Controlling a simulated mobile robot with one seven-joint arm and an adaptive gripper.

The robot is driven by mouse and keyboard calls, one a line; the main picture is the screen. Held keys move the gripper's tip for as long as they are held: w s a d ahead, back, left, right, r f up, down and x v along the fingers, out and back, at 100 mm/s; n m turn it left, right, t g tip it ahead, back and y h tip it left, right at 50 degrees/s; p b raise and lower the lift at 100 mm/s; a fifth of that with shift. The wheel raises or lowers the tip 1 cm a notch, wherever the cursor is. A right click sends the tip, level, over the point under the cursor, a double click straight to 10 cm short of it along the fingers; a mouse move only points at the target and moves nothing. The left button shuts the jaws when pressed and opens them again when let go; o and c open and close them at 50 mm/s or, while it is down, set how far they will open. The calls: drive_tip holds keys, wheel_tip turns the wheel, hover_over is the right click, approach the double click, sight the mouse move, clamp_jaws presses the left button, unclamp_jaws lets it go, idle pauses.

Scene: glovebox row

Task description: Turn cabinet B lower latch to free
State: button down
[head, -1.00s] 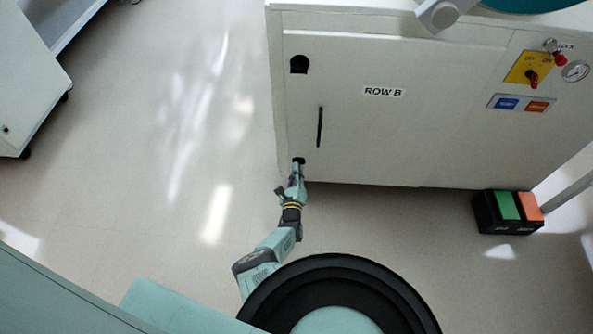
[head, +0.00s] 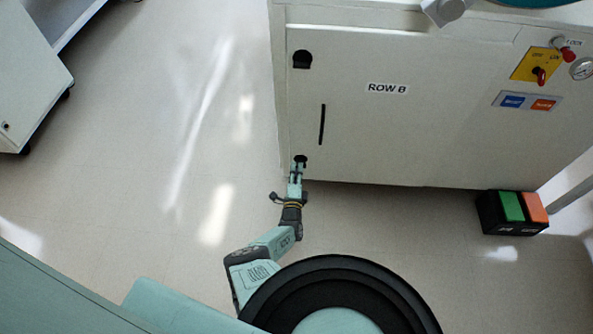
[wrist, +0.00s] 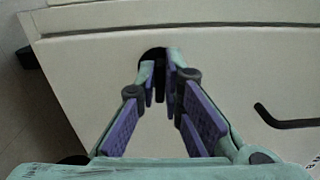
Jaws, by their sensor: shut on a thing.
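The ROW B cabinet (head: 440,120) has a pale door (head: 360,130). Its lower latch (head: 301,159) is a small black round piece near the door's lower left corner. In the wrist view the latch (wrist: 152,55) is partly hidden behind my fingertips. My gripper (head: 297,168) reaches it from the front. In the wrist view my gripper (wrist: 160,80) has its purple-padded fingers on either side of the latch's dark tab, shut on it. The latch's exact angle is hard to tell.
A black upper latch (head: 302,60) and a black bar handle (head: 322,124) are on the same door. A yellow switch plate (head: 538,65) is at the upper right. A black box with green and orange tops (head: 497,228) stands on the floor at right. Floor left of the cabinet is clear.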

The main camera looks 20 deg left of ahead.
drive_tip(key=shift+f+n, duration=0.1)
drive_tip(key=shift+n, duration=0.3)
drive_tip(key=shift+d, duration=0.1)
drive_tip(key=c, duration=1.7)
unclamp_jaws()
drive_tip(key=v, duration=1.2)
